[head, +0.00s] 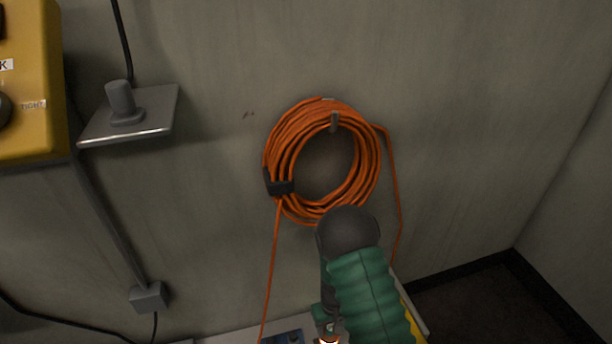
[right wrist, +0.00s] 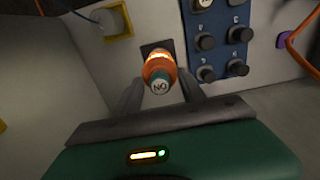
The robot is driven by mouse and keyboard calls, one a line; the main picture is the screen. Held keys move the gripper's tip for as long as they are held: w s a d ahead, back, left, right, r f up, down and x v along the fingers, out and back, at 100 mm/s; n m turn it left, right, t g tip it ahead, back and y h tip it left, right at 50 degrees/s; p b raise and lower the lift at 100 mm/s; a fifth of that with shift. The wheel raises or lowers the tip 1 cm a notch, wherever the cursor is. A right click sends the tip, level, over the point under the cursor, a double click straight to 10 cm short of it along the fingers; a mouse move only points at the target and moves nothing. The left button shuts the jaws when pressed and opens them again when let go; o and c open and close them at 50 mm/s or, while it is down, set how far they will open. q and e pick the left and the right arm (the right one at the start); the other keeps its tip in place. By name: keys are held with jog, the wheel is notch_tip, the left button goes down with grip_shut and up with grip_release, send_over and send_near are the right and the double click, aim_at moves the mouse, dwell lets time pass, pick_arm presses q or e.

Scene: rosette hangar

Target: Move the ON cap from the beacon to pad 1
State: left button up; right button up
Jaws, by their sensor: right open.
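In the right wrist view, the orange beacon (right wrist: 157,65) has a glowing band and stands on a dark square base. The ON cap (right wrist: 159,87) is the grey-green round end facing the camera, its letters upside down. My right gripper (right wrist: 161,79) is open, with one finger on each side of the beacon and cap; I cannot tell whether they touch. In the head view, my right gripper (head: 325,318) is at the bottom edge beside a small glow, largely hidden by my green arm. I cannot make out pad 1. My left gripper is out of view.
A blue panel (right wrist: 220,45) with several dark knobs stands right of the beacon. A yellow-framed square (right wrist: 119,21) is at upper left. An orange cable coil (head: 322,112) hangs on the wall. A grey shelf (head: 155,115) and yellow box (head: 35,85) are at left.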

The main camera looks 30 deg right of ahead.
dwell(0.8)
grip_shut()
jog(key=shift+r, duration=0.1)
dwell(1.4)
jog(key=shift+r+p, duration=2.95)
jog(key=shift+p, duration=0.35)
jog(key=shift+a+f, duration=0.1)
